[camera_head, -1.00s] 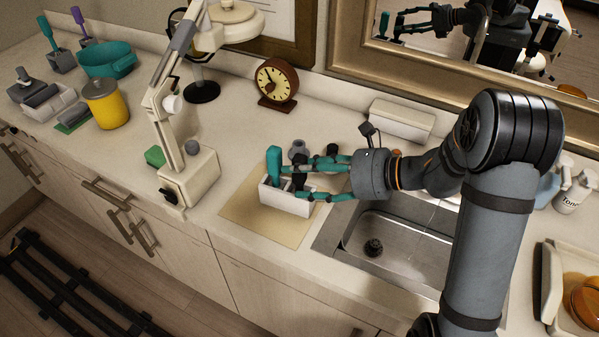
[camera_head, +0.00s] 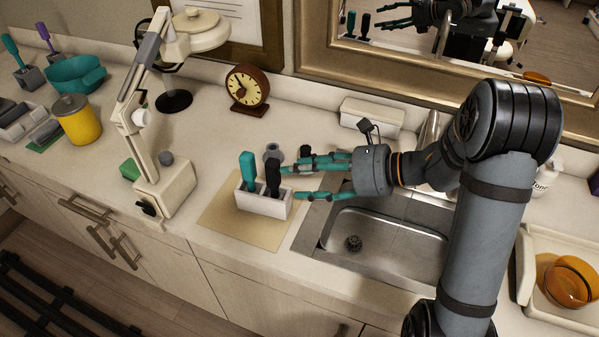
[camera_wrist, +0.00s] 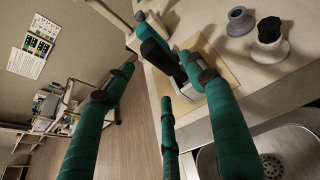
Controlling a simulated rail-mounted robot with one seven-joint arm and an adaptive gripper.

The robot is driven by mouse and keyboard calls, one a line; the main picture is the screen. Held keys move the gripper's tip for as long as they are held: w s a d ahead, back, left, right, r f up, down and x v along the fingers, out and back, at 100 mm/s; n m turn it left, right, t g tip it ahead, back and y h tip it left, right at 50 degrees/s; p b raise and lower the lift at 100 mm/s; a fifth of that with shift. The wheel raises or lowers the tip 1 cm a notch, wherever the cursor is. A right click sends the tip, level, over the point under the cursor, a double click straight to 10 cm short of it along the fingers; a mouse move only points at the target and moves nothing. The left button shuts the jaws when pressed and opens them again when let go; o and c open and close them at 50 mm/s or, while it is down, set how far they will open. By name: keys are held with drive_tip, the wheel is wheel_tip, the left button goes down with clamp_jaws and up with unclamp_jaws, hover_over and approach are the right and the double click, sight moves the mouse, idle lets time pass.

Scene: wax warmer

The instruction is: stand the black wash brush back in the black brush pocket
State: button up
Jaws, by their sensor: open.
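The black wash brush (camera_head: 273,174) stands upright in the white brush holder (camera_head: 262,205), right of a teal brush (camera_head: 248,170). In the wrist view the black handle (camera_wrist: 158,52) shows beside the teal handle (camera_wrist: 152,24). Its lower end is hidden inside the holder, and the pocket's own colour cannot be made out. My gripper (camera_head: 291,180) is open, with teal fingers just right of the black brush. The fingers are empty and look apart from the brush; the wrist view shows them (camera_wrist: 150,115) spread wide.
The holder stands on a tan mat (camera_head: 225,222). A steel sink (camera_head: 385,240) lies to the right. A grey cup-like piece (camera_head: 272,152) stands behind the holder, a cream lamp base (camera_head: 166,187) to the left, and a clock (camera_head: 247,86) behind. The counter between lamp and mat is clear.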

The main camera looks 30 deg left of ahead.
drive_tip(key=shift+d+r, duration=0.15)
drive_tip(key=shift+d, duration=0.15)
wheel_tip(320, 180, up, 10)
idle(0.8)
idle(0.5)
drive_tip(key=shift+s+a+f, duration=0.1)
drive_tip(key=shift+a+f, duration=0.1)
drive_tip(key=shift+f, duration=1.55)
drive_tip(key=shift+w+a+f, duration=0.1)
drive_tip(key=shift+a+f, duration=0.1)
drive_tip(key=shift+f, duration=1.55)
drive_tip(key=shift+s+a+f, duration=0.1)
drive_tip(key=shift+a+f, duration=0.1)
drive_tip(key=shift+f, duration=1.55)
drive_tip(key=shift+d+r, duration=0.1)
drive_tip(key=shift+d, duration=0.1)
